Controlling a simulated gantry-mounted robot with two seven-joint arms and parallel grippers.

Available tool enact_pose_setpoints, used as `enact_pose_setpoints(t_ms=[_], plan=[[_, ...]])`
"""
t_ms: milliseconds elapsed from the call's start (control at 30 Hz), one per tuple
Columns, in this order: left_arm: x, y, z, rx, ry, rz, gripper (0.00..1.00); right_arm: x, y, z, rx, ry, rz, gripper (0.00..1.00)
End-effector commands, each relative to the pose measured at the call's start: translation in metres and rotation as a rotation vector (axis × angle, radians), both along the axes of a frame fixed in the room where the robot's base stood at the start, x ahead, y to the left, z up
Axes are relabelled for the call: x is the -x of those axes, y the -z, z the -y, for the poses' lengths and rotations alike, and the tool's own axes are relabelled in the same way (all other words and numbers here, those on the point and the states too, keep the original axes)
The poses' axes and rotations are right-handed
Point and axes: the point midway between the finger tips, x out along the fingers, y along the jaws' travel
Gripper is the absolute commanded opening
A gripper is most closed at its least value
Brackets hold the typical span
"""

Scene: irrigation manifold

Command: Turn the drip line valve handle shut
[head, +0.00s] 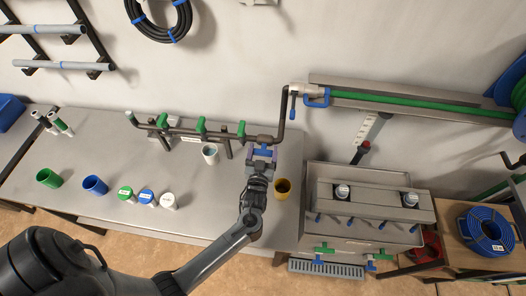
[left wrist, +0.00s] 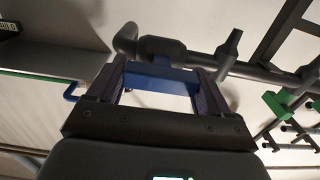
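The dark manifold pipe (head: 190,132) runs along the back of the steel bench. Its right end has a valve with a blue handle (left wrist: 160,78), the bar lying roughly along the pipe. Several green valve handles (head: 200,125) stand further left on the pipe. My left gripper (head: 262,153) is at the blue handle. In the left wrist view its two purple fingers (left wrist: 160,88) are wide apart, one by each end of the blue bar. I cannot tell whether they press on it. My right gripper is not in view.
A yellow-brown cup (head: 282,188) stands right of my left wrist. A grey cup (head: 210,153) stands close left. Green (head: 48,178) and blue (head: 95,185) cups and several capped jars are on the left of the bench. A steel unit (head: 368,215) stands at the right.

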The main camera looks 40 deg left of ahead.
Motion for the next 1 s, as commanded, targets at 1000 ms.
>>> enact_pose_setpoints(t_ms=[1000], plan=[[-0.002, -0.003, 0.002, -0.367, 0.001, -0.237, 0.49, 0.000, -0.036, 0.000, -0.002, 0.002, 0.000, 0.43]])
